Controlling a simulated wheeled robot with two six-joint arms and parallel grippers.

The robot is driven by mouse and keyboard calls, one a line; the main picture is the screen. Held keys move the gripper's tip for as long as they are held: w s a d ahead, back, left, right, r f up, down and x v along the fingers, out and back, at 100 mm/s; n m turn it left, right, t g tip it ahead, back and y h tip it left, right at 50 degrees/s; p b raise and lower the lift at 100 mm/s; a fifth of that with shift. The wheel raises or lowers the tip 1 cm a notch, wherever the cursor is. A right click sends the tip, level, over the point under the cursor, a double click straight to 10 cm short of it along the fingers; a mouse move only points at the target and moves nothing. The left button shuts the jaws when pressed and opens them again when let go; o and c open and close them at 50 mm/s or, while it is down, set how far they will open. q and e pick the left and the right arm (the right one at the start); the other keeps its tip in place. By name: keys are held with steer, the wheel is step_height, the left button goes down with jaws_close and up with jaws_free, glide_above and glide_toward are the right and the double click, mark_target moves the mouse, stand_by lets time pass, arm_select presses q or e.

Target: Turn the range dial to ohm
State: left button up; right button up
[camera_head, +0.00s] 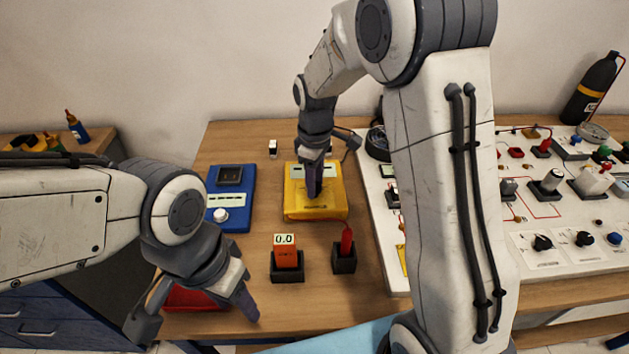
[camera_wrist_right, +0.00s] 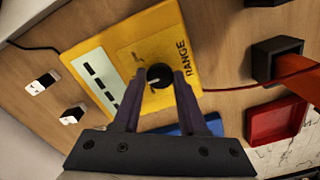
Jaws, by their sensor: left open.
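The yellow meter (camera_head: 331,207) lies on the wooden table, with a pale display strip at its far side. In the right wrist view the meter (camera_wrist_right: 188,30) shows the word RANGE beside a round black range dial (camera_wrist_right: 159,75). My right gripper (camera_head: 313,192) points down over the meter and hides the dial in the head view. In the wrist view the right gripper's fingertips (camera_wrist_right: 159,78) stand on both sides of the dial, close against it. The dial's position marks are too small or hidden to read. My left gripper (camera_head: 245,303) is open and empty at the table's near left.
A blue meter (camera_head: 240,212) lies left of the yellow one. An orange block reading 0.0 (camera_head: 286,256) and a red probe (camera_head: 347,240) stand in black holders in front. A red tray (camera_head: 188,299) is partly behind my left gripper. A white panel (camera_head: 545,215) fills the right.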

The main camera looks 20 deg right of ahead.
steer(key=shift+r+m, duration=0.1)
steer(key=shift+m, duration=0.2)
jaws_close()
steer(key=shift+m+p, duration=0.6)
steer(key=m+p, duration=0.1)
steer(key=m, duration=0.1)
steer(key=shift+m, duration=0.3)
steer(key=m+p, duration=0.2)
steer(key=m, duration=0.3)
steer(key=shift+w, duration=0.1)
steer(key=shift+m, duration=0.4)
steer(key=o, duration=1.1)
jaws_free()
